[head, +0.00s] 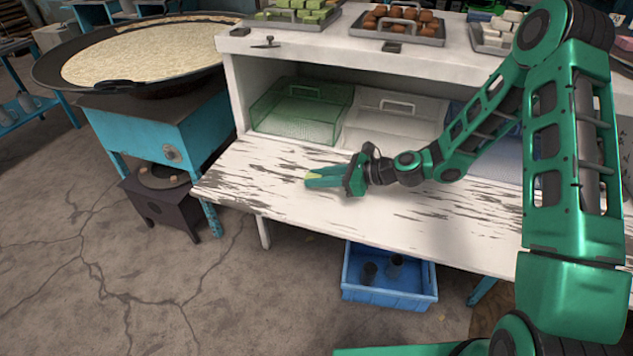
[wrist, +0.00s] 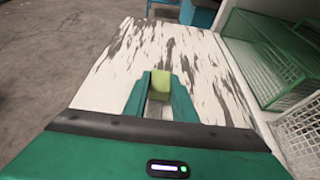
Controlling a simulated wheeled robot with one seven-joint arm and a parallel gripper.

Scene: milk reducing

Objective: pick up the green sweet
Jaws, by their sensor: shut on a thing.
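The green sweet (wrist: 161,82) is a small yellow-green block between the two fingertips of my gripper (wrist: 160,92) in the wrist view. In the head view my gripper (head: 322,177) is over the worn white counter (head: 255,180), pointing left, and a little of the green sweet (head: 313,177) shows at its fingers. The gripper is shut on the sweet. I cannot tell whether the sweet touches the counter. More green sweets (head: 305,12) sit on a tray on the upper shelf.
A green wire basket (head: 300,110) and a white basket (head: 395,118) stand at the back of the counter. Trays of brown sweets (head: 405,22) and white sweets (head: 497,32) are on the shelf. A large pan (head: 140,55) is at the left. A blue crate (head: 388,290) is below.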

